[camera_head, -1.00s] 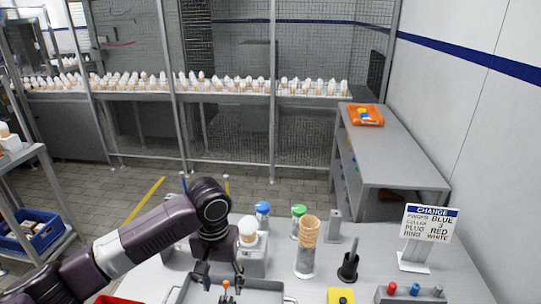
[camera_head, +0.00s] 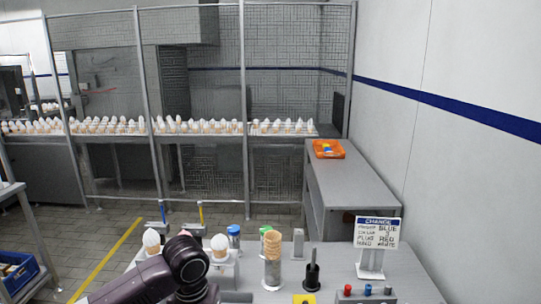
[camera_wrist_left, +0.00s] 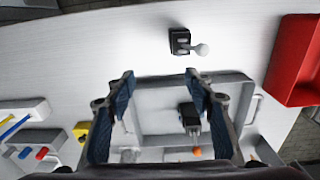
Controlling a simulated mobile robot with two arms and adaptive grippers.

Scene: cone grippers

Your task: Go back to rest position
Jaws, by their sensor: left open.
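My left gripper (camera_wrist_left: 161,85) is open, its two blue-padded fingers wide apart with nothing between them, above a grey tray (camera_wrist_left: 160,82) on the white table. A black piece with an orange tip (camera_wrist_left: 190,117) lies in the tray near the right finger. In the head view my left arm enters at the bottom left, and its gripper is out of frame below. My right gripper is in neither view.
White-topped cones (camera_head: 151,241) stand on a holder near my arm. A cone stack (camera_head: 271,244), a black peg stand (camera_head: 312,275) and a sign (camera_head: 377,234) stand to the right. A red bin (camera_wrist_left: 298,62) and a black fixture with a ball knob (camera_wrist_left: 181,41) show in the wrist view.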

